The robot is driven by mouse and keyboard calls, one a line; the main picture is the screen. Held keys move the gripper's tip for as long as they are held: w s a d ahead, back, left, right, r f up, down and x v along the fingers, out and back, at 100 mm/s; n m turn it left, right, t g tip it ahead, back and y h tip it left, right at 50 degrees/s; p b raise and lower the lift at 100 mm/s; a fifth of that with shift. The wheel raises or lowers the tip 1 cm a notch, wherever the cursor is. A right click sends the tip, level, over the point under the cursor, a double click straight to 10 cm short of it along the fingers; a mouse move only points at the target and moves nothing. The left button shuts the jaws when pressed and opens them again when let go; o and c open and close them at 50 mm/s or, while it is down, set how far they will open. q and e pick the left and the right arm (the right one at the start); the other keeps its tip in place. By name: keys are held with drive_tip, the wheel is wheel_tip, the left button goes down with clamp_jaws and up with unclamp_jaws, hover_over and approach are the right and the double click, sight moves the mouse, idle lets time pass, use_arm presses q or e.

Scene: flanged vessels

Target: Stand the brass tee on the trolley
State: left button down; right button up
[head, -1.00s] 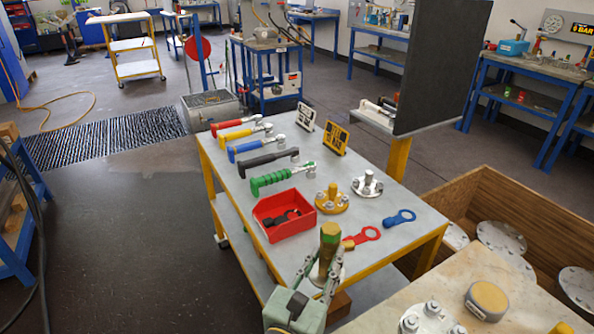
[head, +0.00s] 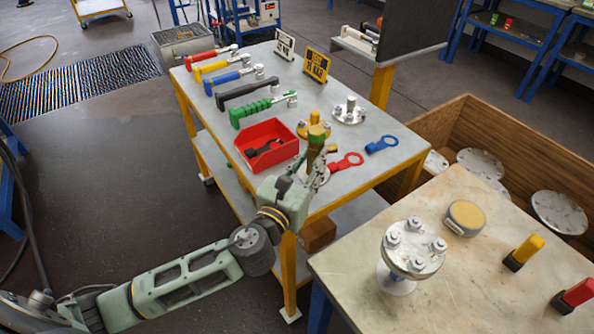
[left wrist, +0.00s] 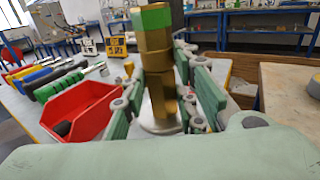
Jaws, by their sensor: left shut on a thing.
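The brass tee (head: 316,147) is a hexagonal brass column with a green top and a pale round disc at its foot. My right gripper is not in view.
Several coloured wrenches line the trolley's left side. A bench (head: 470,270) with a flanged vessel (head: 412,248) is at the right.

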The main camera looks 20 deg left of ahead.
sight(299, 171)
use_arm(q)
drive_tip(key=a, duration=0.1)
drive_tip(key=w+a+f, duration=0.1)
drive_tip(key=a+f, duration=0.1)
drive_tip(key=shift+w+a+b, duration=0.1)
drive_tip(key=shift+w+b, duration=0.2)
wheel_tip(299, 171, down, 3)
drive_tip(key=shift+f+b, duration=0.1)
drive_tip(key=shift+b, duration=0.5)
drive_tip(key=shift+f, duration=0.3)
drive_tip(key=shift+f, duration=0.15)
drive_tip(key=c, duration=1.4)
unclamp_jaws()
drive_tip(key=shift+s+f, duration=0.1)
